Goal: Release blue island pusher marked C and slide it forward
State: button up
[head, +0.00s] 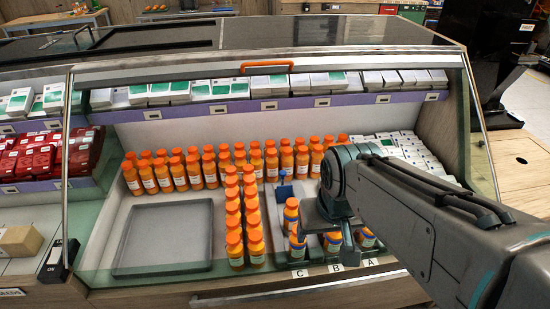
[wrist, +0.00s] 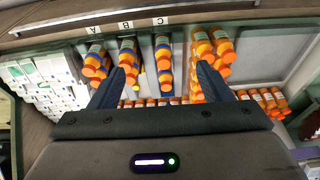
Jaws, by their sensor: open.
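The blue pusher (head: 285,189) stands upright at the back of the lane labelled C (head: 302,273), behind that lane's orange-capped bottles (head: 291,215). My gripper (head: 322,214) is inside the case, to the right of the pusher and above the labelled lanes, apart from the pusher. In the wrist view my gripper (wrist: 160,66) has its two fingers spread wide with nothing held between them. The C lane bottles (wrist: 163,55) show between the fingers there. My arm hides part of lanes A and B in the head view.
Rows of orange bottles (head: 245,205) stand left of lane C and along the back. An empty grey tray (head: 130,240) lies further left. White boxes (head: 415,150) fill the right side. The case's front rail (head: 240,298) and upper purple shelf edge (head: 260,104) bound the space.

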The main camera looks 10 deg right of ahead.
dwell(0.3)
jog(key=shift+w, duration=0.15)
jog(key=c, duration=0.5)
jog(key=m+t+h+p, duration=0.1)
jog(key=m+h+p, duration=0.1)
jog(key=m+p, duration=0.15)
send_over(283, 172)
jog(key=s+a, duration=0.2)
jog(key=s, duration=0.4)
notch_tip(283, 172, down, 13)
jog(key=shift+m, duration=0.45)
jog(key=x, duration=0.4)
jog(key=p+x, duration=0.1)
jog(key=x, duration=0.9)
jog(key=shift+w+a, duration=0.35)
jog(key=shift+a, duration=0.05)
